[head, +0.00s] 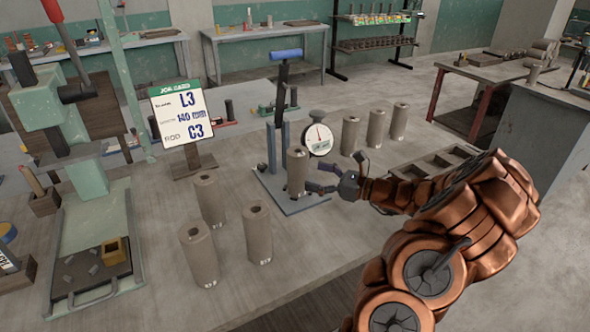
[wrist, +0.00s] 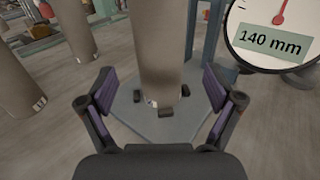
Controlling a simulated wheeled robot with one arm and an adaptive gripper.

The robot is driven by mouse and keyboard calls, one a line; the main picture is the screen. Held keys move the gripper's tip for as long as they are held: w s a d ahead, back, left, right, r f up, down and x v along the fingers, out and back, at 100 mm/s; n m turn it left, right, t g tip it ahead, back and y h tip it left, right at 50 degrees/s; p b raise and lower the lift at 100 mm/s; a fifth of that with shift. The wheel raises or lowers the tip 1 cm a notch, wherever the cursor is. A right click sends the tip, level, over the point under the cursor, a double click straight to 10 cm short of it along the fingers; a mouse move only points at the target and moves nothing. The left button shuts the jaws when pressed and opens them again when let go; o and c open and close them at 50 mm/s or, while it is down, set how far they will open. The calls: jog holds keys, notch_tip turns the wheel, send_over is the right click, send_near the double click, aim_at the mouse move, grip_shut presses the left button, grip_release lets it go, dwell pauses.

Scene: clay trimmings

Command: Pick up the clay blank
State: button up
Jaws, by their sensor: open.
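A grey-brown cylindrical clay blank (head: 298,172) stands upright on the base plate of a gauge stand (head: 312,203). In the wrist view the blank (wrist: 160,45) rises between my two fingers, with small dark stops around its foot. My gripper (head: 318,178) is open at the blank's right side in the head view. In the wrist view my gripper (wrist: 158,92) has its fingers spread to either side of the blank, with a visible gap to each. Three other blanks stand left of the stand, one being the front blank (head: 257,235). Three more stand behind it, including one (head: 350,134).
The stand's round dial (head: 319,138) has a label reading 140 mm in the wrist view (wrist: 270,40). A job card (head: 184,112) shows L3, 140 and C3. A green press (head: 90,180) is at left. A compartmented tray (head: 437,163) lies right, near my arm.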

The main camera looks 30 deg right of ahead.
aim_at(297, 172)
jog(key=shift+p+x, duration=0.5)
jog(key=shift+x, duration=2.4)
jog(key=shift+f, duration=0.2)
jog(key=shift+c, duration=0.3)
grip_shut()
